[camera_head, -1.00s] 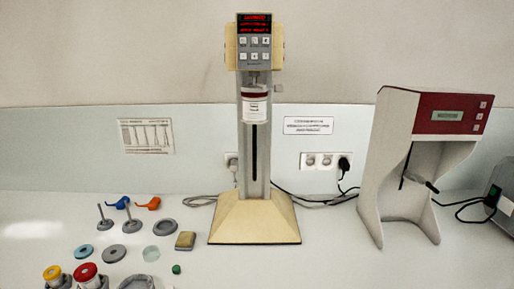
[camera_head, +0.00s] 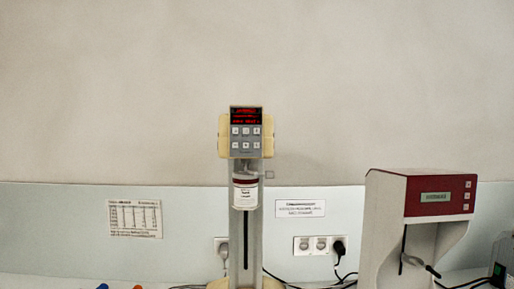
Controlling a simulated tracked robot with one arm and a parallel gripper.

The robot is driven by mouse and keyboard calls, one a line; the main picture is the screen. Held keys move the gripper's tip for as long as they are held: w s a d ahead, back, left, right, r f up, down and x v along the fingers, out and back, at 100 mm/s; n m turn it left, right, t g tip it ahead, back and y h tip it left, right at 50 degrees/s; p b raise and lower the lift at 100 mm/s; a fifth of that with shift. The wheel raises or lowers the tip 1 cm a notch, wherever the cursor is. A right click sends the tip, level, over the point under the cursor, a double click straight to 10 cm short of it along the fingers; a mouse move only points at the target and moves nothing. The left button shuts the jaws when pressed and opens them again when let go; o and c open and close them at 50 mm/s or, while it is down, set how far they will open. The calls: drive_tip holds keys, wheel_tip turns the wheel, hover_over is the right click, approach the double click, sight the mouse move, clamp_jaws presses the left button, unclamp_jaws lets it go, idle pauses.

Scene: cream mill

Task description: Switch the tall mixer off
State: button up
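The tall mixer (camera_head: 246,200) stands upright near the middle of the camera view, against the wall. Its cream head carries a control panel (camera_head: 246,132) with a lit red display (camera_head: 246,116) on top and two rows of grey buttons below it. A white container with a dark red lid (camera_head: 245,192) sits under the head in front of the grey column. The mixer's base is mostly cut off by the bottom edge. My gripper is not in view.
A second machine with a red front (camera_head: 437,196) stands to the right. Wall sockets (camera_head: 318,244) with a black plug are between them, and cables run along the bench. A printed sheet (camera_head: 135,218) and a label (camera_head: 300,208) hang on the wall. The space above the mixer is clear.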

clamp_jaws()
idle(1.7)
